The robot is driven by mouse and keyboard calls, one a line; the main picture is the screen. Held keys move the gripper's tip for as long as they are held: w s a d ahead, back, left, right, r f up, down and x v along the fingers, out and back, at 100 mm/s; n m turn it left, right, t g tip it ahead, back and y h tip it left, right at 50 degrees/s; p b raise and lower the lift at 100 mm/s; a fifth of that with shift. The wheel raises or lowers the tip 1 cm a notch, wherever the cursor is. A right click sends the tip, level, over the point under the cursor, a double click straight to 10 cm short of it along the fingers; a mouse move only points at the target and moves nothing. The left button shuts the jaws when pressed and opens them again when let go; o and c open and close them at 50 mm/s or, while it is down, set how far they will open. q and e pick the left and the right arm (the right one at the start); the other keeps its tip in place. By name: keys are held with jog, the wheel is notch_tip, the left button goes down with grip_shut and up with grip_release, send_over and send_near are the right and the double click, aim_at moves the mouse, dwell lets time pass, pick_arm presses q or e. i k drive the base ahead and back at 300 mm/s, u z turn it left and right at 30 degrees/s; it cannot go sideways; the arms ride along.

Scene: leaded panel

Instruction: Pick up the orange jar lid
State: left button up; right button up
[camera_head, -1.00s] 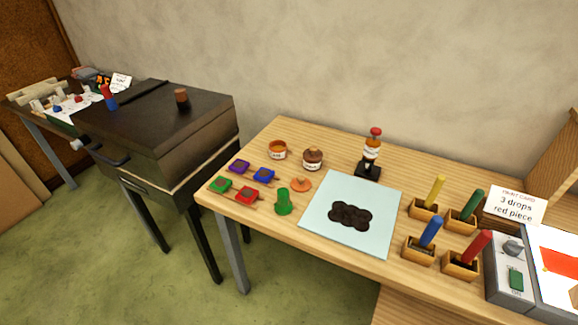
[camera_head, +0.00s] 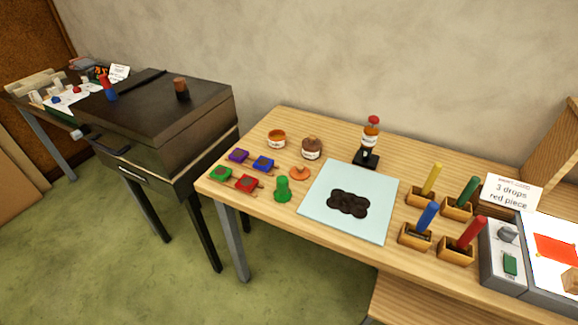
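The orange jar lid (camera_head: 300,173) lies on the wooden table, a small flat disc with a small knob on top. It is left of the pale blue mat (camera_head: 320,211), behind and slightly right of the green cylinder-like piece (camera_head: 283,189). An open orange jar (camera_head: 277,139) with a white label stands behind it to the left. A brown-topped jar (camera_head: 311,148) with a label stands just behind it. Neither of my grippers shows in the head view.
Small coloured square trays (camera_head: 246,184) sit left of the lid. A bottle on a black stand (camera_head: 368,148) is behind the mat. Coloured sticks in wooden holders (camera_head: 415,235) stand at the right, near a card (camera_head: 511,194). A dark kiln-like box (camera_head: 165,120) stands left of the table.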

aim_at(299, 172)
jog(key=z, duration=0.05)
jog(key=k, duration=1.25)
jog(key=u, duration=0.45)
jog(key=i, duration=0.5)
jog(key=u, duration=0.95)
jog(key=i, duration=1.5)
jog(key=z, duration=1.05)
jog(key=i, duration=0.6)
jog(key=z, duration=0.65)
